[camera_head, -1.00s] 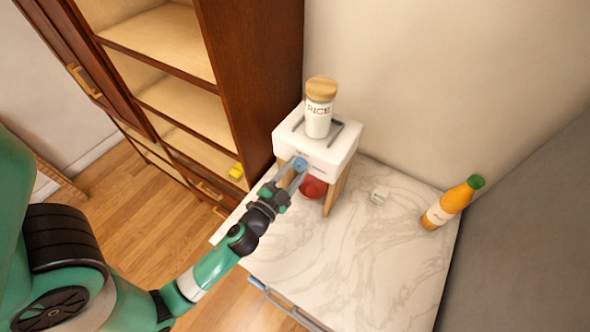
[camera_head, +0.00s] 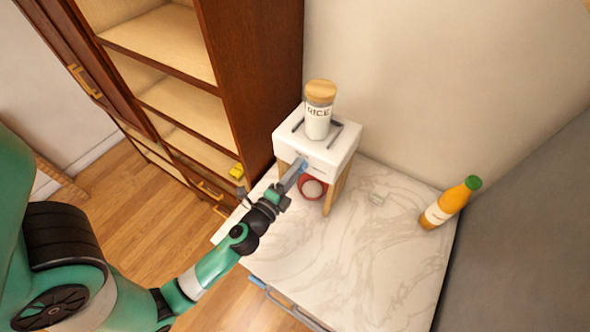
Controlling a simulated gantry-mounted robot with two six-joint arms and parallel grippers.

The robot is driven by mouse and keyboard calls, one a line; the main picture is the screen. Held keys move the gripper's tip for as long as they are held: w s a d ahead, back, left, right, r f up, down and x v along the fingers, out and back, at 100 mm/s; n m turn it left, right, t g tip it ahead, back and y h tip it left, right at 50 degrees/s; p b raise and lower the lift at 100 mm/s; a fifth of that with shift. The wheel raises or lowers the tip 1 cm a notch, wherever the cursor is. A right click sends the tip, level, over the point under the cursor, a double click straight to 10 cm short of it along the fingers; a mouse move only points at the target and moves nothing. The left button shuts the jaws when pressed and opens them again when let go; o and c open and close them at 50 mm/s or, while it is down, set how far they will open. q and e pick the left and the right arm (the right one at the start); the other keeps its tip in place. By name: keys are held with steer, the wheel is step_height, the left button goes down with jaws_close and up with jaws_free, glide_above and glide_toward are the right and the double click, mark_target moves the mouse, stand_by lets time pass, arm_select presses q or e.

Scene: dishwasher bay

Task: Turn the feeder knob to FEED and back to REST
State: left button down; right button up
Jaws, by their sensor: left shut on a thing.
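The feeder (camera_head: 330,158) is a white box on wooden legs, standing on the marble counter. A glass jar labelled RICE (camera_head: 318,120) with a wooden lid stands upright on top of it. My left gripper (camera_head: 300,169) is at the feeder's front face, shut on the blue knob (camera_head: 304,166). The fingers hide most of the knob, and its FEED and REST marks cannot be read. Under the box sits a red bowl (camera_head: 301,186); its inside looks pale. My right gripper is not in view.
An orange bottle with a green cap (camera_head: 450,204) stands at the counter's right edge. A wooden cabinet (camera_head: 255,80) rises at the left. The counter's front (camera_head: 365,265) is clear.

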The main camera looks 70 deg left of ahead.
arm_select(q)
steer(key=shift+m, duration=1.1)
steer(key=shift+c, duration=1.8)
jaws_free()
steer(key=b+v, duration=0.4)
steer(key=v, duration=0.7)
steer(key=shift+s+d, duration=0.15)
steer(key=shift+s, duration=0.15)
